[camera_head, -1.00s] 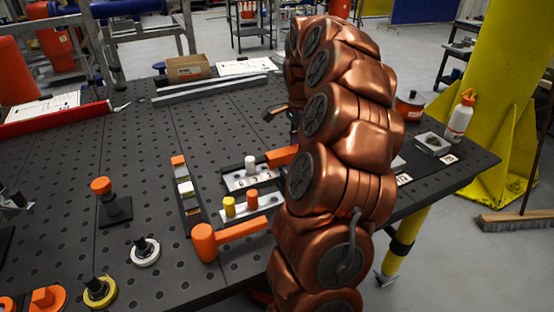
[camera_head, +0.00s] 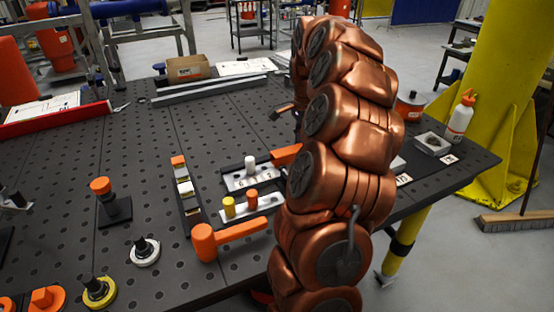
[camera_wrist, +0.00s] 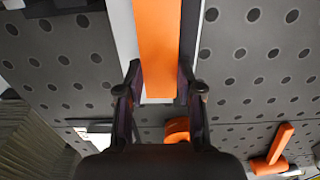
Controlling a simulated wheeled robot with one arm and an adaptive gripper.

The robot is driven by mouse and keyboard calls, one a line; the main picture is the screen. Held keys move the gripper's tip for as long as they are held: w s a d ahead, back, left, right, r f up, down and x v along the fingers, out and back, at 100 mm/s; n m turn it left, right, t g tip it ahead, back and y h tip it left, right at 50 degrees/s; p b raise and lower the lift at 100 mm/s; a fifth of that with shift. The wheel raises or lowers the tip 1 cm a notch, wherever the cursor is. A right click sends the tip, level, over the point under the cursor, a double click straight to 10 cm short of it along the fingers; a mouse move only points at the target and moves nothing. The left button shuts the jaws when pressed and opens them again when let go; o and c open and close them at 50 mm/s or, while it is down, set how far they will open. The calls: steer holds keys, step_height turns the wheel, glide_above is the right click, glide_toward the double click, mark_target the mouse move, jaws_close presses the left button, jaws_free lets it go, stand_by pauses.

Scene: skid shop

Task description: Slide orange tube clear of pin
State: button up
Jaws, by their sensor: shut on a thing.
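The orange tube (camera_wrist: 158,45) runs up the middle of the wrist view, over a white strip (camera_wrist: 124,35). My gripper (camera_wrist: 158,72) is shut on it, one dark finger on each side. In the head view an orange piece (camera_head: 286,155) shows beside my copper arm and seems to be the same tube. The arm covers its right end there. I cannot make out the tube's pin in either view, nor whether the tube is still around it.
An orange mallet (camera_head: 228,238) lies near the table's front edge. Left of the arm are a plate with yellow and orange pegs (camera_head: 252,205), a black rail with blocks (camera_head: 186,195) and an orange-capped post (camera_head: 107,200).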

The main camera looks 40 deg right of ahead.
steer(key=shift+s+d, duration=0.2)
steer(key=shift+d, duration=0.45)
steer(key=shift+s+d, duration=0.2)
steer(key=shift+d, duration=0.45)
steer(key=o, duration=1.3)
steer(key=shift+r+p, duration=0.5)
steer(key=shift+r, duration=3)
steer(key=shift+a, duration=0.1)
